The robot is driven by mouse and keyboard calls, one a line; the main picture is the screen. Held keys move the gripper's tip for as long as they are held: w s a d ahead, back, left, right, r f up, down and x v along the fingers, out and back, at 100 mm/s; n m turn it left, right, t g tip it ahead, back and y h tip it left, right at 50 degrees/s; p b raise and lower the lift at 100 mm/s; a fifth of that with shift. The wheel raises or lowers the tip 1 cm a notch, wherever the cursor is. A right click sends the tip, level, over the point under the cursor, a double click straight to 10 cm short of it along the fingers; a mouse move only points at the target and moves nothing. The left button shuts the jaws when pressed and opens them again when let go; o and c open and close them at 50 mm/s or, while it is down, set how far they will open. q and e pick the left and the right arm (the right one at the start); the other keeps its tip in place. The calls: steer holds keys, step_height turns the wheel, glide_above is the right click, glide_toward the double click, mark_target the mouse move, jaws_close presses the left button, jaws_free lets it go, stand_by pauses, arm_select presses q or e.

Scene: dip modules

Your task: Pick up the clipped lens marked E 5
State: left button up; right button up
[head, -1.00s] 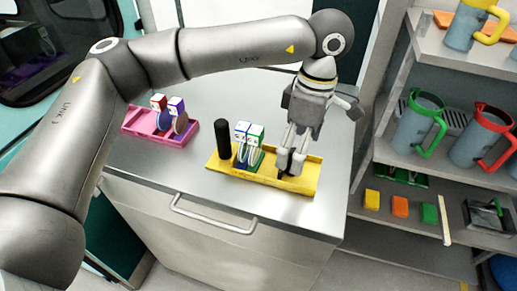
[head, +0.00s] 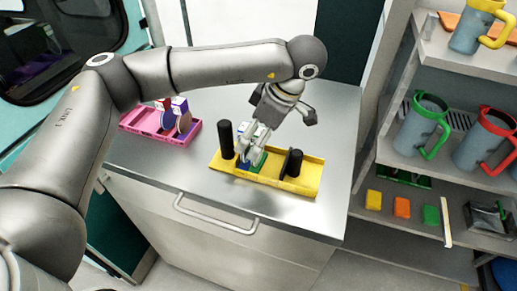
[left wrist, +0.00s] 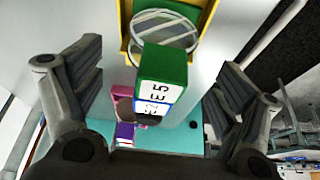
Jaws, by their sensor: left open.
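The clipped lens marked E 5 shows in the left wrist view as a green clip (left wrist: 165,66) with a white label, its round clear lens (left wrist: 166,28) beyond it over the yellow tray (left wrist: 126,20). A blue clip marked E 2 (left wrist: 140,117) is right beside it. My left gripper (left wrist: 158,82) is open, with one finger on each side of the clips and visible gaps to both. My right gripper is not in view.
A black cylinder (head: 226,138) stands at the tray's left end, and black parts (head: 293,162) stand toward its right. A pink tray (head: 150,127) with red and purple clipped lenses is at the left. Shelves with mugs (head: 425,127) stand at the right.

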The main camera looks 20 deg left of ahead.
arm_select(q)
steer(key=shift+x, duration=1.4)
steer(key=shift+r, duration=0.1)
steer(key=c, duration=1.2)
steer(key=shift+o, duration=0.2)
